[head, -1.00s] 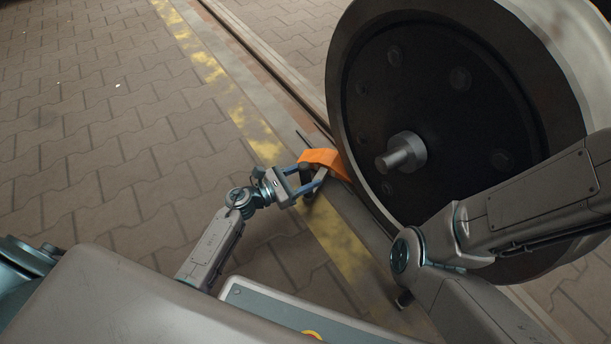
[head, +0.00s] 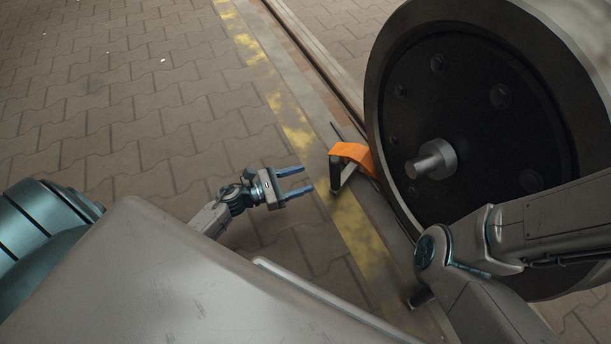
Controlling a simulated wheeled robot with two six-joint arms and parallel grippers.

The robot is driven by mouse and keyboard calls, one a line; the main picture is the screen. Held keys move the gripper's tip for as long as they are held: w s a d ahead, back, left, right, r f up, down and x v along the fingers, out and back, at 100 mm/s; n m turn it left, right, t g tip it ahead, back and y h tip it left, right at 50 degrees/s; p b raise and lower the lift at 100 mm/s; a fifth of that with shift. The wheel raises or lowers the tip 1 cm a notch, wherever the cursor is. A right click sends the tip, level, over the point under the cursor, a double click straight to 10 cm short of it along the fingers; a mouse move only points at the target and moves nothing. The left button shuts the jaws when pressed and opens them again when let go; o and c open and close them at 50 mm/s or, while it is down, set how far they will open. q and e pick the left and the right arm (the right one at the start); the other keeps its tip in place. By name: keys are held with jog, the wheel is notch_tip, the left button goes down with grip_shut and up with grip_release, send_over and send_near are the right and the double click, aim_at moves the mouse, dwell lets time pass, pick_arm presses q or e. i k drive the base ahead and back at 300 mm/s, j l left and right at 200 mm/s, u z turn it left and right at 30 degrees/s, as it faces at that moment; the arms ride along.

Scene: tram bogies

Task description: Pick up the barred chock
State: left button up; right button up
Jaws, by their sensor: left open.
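An orange chock (head: 353,153) with a dark bar handle (head: 336,176) on its near side sits on the ground against the rim of the large wheel (head: 470,125). A thin dark rod sticks up behind it. My left gripper (head: 303,183) is open and empty. Its two blue fingers point right towards the bar, with a small gap left of it. My right arm (head: 480,240) crosses the lower right; its gripper cannot be made out.
The steel wheel with a protruding axle stub (head: 432,160) fills the right side. A rail (head: 320,65) runs along the ground to it. A worn yellow line (head: 293,125) crosses the paving. The paving (head: 130,110) on the left is clear.

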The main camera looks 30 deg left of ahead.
aim_at(356, 155)
jog(key=k+j, duration=0.35)
jog(key=j, duration=0.15)
jog(key=k+j, duration=0.4)
jog(key=j, duration=0.1)
